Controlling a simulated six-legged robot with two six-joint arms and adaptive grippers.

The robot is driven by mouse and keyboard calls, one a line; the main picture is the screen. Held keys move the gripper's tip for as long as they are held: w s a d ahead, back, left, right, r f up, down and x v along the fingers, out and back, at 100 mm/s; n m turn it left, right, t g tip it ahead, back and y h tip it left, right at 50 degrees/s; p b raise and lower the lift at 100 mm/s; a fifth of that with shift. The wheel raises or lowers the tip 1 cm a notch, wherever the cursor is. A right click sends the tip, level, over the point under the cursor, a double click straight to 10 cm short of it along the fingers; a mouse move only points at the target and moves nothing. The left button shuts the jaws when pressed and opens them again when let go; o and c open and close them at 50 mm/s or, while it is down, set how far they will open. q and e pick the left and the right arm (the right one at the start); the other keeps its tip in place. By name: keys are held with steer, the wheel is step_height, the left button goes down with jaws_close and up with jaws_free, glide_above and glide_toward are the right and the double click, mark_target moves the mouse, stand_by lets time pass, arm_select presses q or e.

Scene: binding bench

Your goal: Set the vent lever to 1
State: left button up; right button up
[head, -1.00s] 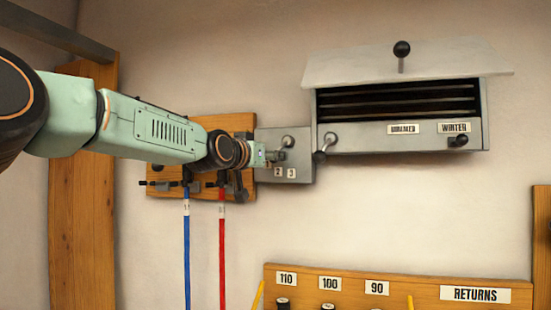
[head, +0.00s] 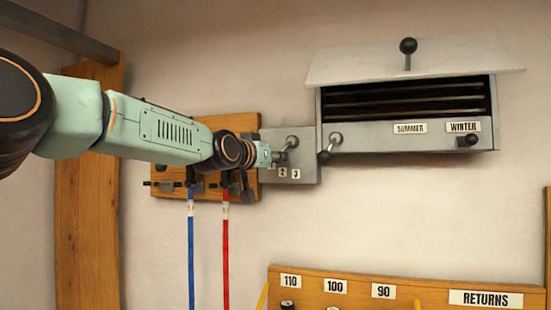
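The grey lever plate (head: 306,163) is on the wall just left of the vent box. My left gripper (head: 279,156) is small in view at the plate's left part, at the lever's lower end. Whether its fingers are closed on the lever cannot be made out. My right gripper is not in view.
The vent box (head: 400,137) has a raised lid, SUMMER and WINTER labels, a black knob (head: 468,141) and a second crank (head: 333,143) at its left. A wooden board (head: 239,122) with blue and red hoses hangs behind my arm. A RETURNS rack (head: 430,296) is below.

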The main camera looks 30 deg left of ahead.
arm_select(q)
jaws_close()
steer(key=shift+s+a+r+m, duration=0.1)
steer(key=shift+a+r+m, duration=0.25)
steer(key=shift+m, duration=0.65)
steer(key=o, duration=0.7)
jaws_free()
steer(key=shift+d, duration=0.1)
